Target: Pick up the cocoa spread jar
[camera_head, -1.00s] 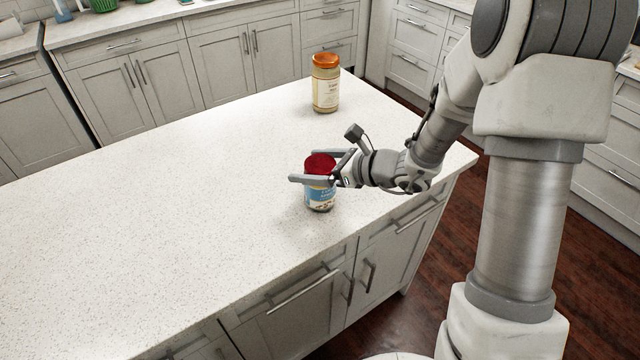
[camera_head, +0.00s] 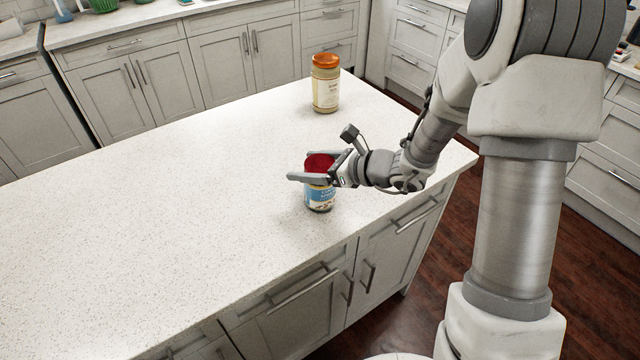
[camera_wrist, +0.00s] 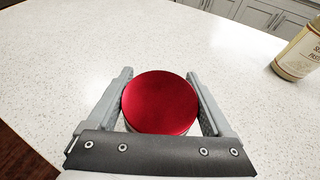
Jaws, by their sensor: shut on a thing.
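A jar with a red lid and a blue and white label (camera_head: 319,196) stands upright on the counter near its front edge; I take it as the cocoa spread jar. Its red lid (camera_wrist: 160,102) fills the middle of the wrist view. My gripper (camera_head: 314,170) has its two fingers on either side of the jar, just below the lid, and is shut on it. In the wrist view the fingers (camera_wrist: 160,98) lie along both sides of the lid. The label is partly hidden by the near finger.
A second jar with an orange lid and pale contents (camera_head: 326,84) stands farther back on the white speckled counter (camera_head: 150,210). It also shows at the right edge of the wrist view (camera_wrist: 298,54). The counter to the left is clear.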

